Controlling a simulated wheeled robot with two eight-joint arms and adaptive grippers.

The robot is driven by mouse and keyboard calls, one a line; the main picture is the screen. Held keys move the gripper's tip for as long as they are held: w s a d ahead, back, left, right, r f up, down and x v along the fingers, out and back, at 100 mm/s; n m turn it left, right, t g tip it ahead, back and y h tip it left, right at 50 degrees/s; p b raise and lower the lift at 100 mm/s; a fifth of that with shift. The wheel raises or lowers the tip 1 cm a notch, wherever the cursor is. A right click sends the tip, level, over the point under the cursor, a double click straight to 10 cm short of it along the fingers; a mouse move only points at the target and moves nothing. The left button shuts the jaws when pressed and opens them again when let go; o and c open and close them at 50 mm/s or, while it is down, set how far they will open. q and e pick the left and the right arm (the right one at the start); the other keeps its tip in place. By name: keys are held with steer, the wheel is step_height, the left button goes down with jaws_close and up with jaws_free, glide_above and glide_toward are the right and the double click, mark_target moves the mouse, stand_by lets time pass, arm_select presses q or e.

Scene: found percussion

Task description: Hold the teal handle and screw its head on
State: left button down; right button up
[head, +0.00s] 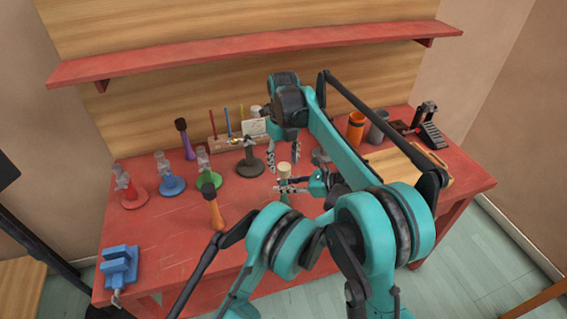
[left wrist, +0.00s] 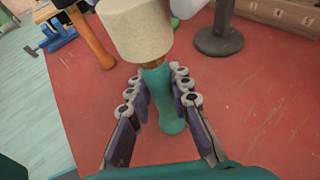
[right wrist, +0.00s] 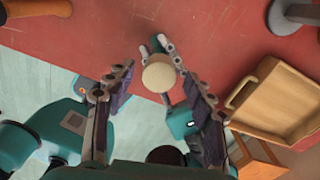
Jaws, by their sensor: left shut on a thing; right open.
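The teal handle (left wrist: 168,108) stands upright above the red tabletop in the left wrist view, with a brown piece at its top. The cream cylindrical head (left wrist: 135,28) sits over its upper end; I cannot tell how tightly they are joined. The head also shows in the head view (head: 284,169) and the right wrist view (right wrist: 158,76). My left gripper (left wrist: 160,80) is shut on the teal handle, below the head. My right gripper (head: 284,160) is open and points down just above the head. In the right wrist view its fingers (right wrist: 155,75) are spread, with the head between them in the picture.
An orange-handled mallet (head: 214,210) and a purple one (head: 186,140) stand to the left. Red (head: 134,195), blue (head: 171,184), green (head: 208,178) and dark (head: 250,166) stands line up behind. A blue vise (head: 119,266) is front left. A wooden tray (right wrist: 283,98) lies right.

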steer(key=shift+r, duration=1.7)
steer(key=shift+c, duration=0.3)
